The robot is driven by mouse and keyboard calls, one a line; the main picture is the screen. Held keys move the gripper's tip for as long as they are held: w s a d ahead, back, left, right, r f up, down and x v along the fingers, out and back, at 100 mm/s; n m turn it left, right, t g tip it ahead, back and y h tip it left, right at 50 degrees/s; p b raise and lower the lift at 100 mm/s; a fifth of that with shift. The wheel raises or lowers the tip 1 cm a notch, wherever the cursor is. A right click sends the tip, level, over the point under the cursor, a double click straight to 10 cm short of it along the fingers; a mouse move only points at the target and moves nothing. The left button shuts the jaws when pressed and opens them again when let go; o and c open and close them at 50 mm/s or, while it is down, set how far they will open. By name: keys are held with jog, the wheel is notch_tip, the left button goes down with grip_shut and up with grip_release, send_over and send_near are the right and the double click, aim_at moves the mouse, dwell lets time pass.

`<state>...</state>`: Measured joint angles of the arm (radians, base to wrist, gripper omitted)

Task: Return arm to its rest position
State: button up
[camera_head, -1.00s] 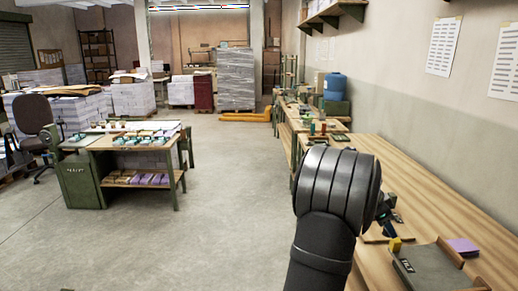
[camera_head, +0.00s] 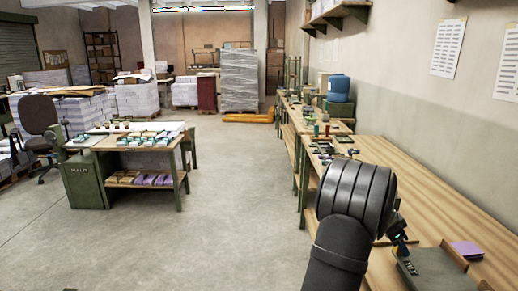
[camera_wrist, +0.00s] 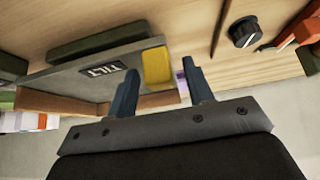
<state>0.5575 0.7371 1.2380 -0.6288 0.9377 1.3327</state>
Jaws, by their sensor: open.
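My gripper shows in the wrist view (camera_wrist: 158,92), with its two dark fingers spread apart. A yellow block (camera_wrist: 157,67) appears beyond the fingers, by the edge of a grey tray (camera_wrist: 90,77) with a dark label; I cannot tell whether the fingers touch anything. In the head view my thick dark arm rises in front of the right workbench (camera_head: 462,208), and a bit of my gripper (camera_head: 399,238) shows just right of it, above the tray (camera_head: 430,275). Much of the bench behind the arm is hidden.
A purple pad (camera_head: 466,249) lies at the tray's right. Small items and a blue container (camera_head: 338,88) stand farther back along the bench. A green desk (camera_head: 88,180) with stacks of cards stands at left. The floor (camera_head: 235,190) between is clear.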

jog(key=v, duration=1.7)
jog(key=x, duration=1.7)
jog(key=shift+s+d+r, duration=0.15)
jog(key=shift+d+r, duration=0.1)
jog(key=shift+s+d+r+m+t+y, duration=0.15)
jog(key=shift+s+d+r+t+y, duration=0.1)
jog(key=shift+r+t+y, duration=0.35)
jog(key=shift+s+d+r+m+t+y, duration=0.15)
jog(key=shift+s+d+r+t+y, duration=0.1)
jog(key=shift+r+t+y, duration=0.35)
jog(key=w+v, duration=0.1)
jog(key=v, duration=1.6)
jog(key=s+d+f+y, duration=0.1)
jog(key=s+d+f, duration=0.1)
jog(key=s+d, duration=0.6)
jog(key=shift+s+d+y, duration=0.25)
jog(key=shift+y, duration=0.05)
jog(key=shift+f, duration=0.15)
